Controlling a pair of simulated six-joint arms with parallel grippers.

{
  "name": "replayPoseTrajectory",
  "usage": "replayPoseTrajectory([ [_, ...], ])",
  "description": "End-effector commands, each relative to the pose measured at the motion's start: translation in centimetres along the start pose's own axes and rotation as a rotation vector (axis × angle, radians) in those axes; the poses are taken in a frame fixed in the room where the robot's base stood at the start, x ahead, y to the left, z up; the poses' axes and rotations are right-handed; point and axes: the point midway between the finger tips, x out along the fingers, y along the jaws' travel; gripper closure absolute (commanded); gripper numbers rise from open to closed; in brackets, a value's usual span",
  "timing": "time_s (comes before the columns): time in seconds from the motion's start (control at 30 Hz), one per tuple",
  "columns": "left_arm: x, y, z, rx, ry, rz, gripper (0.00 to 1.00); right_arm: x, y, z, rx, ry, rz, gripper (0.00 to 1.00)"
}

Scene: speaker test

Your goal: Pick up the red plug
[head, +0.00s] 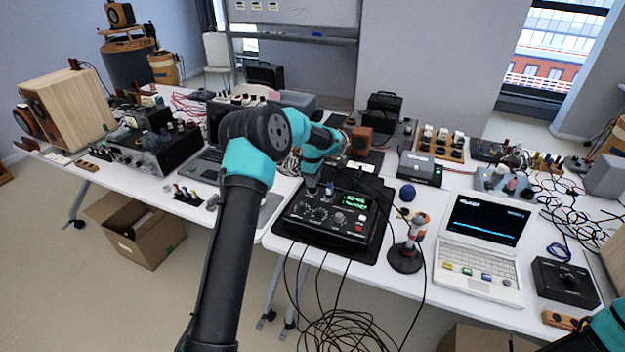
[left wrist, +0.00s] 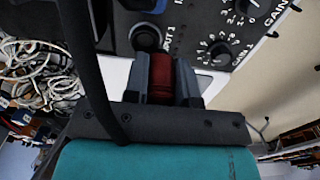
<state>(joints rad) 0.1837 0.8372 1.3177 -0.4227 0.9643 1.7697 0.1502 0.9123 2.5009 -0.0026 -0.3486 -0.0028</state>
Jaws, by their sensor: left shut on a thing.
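The red plug (left wrist: 161,78) sits between the two fingers of my left gripper (head: 312,184) in the left wrist view, and the fingers are shut on it. Just beyond it is a round dark socket (left wrist: 147,38) on the panel of the black mixer box (head: 327,218). I cannot tell whether the plug touches the socket. In the head view my left gripper is at the back left of this box, and I cannot make out the red plug there. Only a piece of my right arm shows at the lower right corner; its gripper is out of view.
A blue plug (head: 329,187) stands on the box beside my left gripper. A microphone stand (head: 406,257) and an open white laptop (head: 479,266) are to the right. Black cables (head: 345,330) hang off the table front. White coiled cables (left wrist: 40,75) lie left in the wrist view.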

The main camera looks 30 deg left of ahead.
Motion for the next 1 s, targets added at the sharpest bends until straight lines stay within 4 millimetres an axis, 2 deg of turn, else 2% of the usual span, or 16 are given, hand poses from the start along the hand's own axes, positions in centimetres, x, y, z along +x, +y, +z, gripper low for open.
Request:
replayPoseTrajectory([
  [0.6, -1.1, -10.3, 4.4, 0.002, 0.000, -0.001, 0.98, 0.0, 0.0, 0.0, 0.000, 0.000, 0.000, 1.00],
  [0.8, -1.3, -12.4, 5.3, 0.001, 0.000, 0.000, 0.98, 0.0, 0.0, 0.0, 0.000, 0.000, 0.000, 1.00],
  [1.0, -1.3, -13.0, 5.6, 0.000, 0.000, 0.000, 0.98, 0.0, 0.0, 0.0, 0.000, 0.000, 0.000, 1.00],
])
